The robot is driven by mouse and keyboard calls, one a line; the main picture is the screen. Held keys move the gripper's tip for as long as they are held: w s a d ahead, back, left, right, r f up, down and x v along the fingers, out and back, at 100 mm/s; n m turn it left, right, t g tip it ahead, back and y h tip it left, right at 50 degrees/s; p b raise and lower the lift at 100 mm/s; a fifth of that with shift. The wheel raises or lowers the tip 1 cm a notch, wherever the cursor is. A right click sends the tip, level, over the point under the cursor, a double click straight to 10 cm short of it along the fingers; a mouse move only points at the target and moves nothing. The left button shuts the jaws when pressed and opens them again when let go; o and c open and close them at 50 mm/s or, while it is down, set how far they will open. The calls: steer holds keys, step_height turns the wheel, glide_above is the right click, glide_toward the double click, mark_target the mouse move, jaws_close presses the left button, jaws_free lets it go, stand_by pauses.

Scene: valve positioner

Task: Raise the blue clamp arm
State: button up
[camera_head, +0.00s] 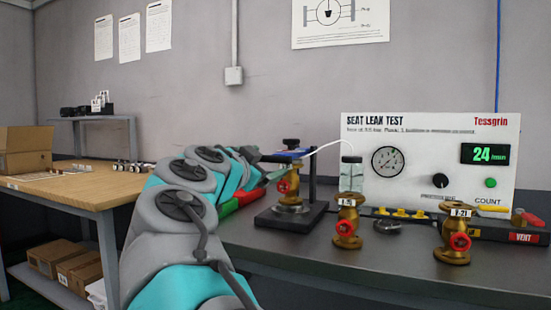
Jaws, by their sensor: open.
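The blue clamp arm (288,154) is a flat blue bar, roughly level, at the top of a black clamp stand (311,180). A dark knob sits above it. A brass valve with a red handwheel (283,186) stands upright under it on the stand's round plate. My gripper (274,175) is open, just left of this valve and a little below the blue arm. My arm comes in from the lower left and partly hides the gripper. I cannot tell whether the fingers touch anything.
A brass valve (347,222) stands right of the stand, and another valve (455,234) farther right. The seat leak test panel (430,155) with gauge and green display stands behind. A white tube (330,146) arches beside the clamp. A wooden-topped table (75,188) is at left.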

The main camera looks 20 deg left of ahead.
mark_target(273, 160)
steer(key=shift+w+d+p, duration=0.2)
steer(key=shift+w+p, duration=0.05)
steer(key=shift+w, duration=1.4)
steer(key=shift+w+d+p, duration=0.15)
steer(key=shift+w+p, duration=0.05)
steer(key=shift+w, duration=1.4)
jaws_close()
